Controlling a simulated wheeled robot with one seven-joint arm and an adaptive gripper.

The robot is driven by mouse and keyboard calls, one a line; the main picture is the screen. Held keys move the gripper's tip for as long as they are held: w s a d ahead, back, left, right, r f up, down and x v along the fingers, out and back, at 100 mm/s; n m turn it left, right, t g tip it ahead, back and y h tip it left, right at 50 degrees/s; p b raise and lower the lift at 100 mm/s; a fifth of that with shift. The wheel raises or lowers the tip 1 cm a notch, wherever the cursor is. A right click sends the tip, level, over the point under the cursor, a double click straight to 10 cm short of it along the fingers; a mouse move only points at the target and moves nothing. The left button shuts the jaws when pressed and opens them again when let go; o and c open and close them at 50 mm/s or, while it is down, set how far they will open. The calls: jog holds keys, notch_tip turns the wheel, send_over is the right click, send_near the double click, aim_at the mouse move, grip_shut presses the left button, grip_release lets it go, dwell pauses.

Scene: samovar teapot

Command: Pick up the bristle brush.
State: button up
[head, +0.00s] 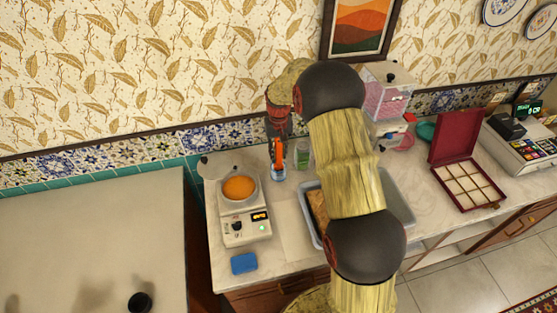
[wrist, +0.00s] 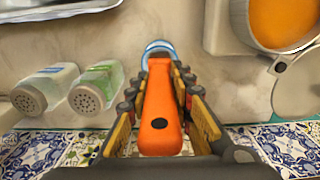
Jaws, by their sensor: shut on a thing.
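The bristle brush shows in the wrist view as an orange handle (wrist: 161,110) with a dark round spot near its end. A blue and white part shows at its far end. My gripper (wrist: 162,85) is shut on the orange handle, with a finger on either side. In the head view the brush (head: 279,172) hangs upright or nearly so below my gripper (head: 277,140), near the back of the counter. I cannot tell whether its lower end touches the counter.
Two shakers, one white and blue (wrist: 45,88) and one green (wrist: 96,86), stand beside the brush. A scale (head: 243,226) carries a pan of orange contents (head: 239,188). A blue sponge (head: 244,263) lies in front. A grey tray (head: 400,207) is partly behind my arm.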

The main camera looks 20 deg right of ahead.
grip_shut()
notch_tip(320, 180, up, 10)
jog(key=shift+p, duration=0.55)
dwell(0.7)
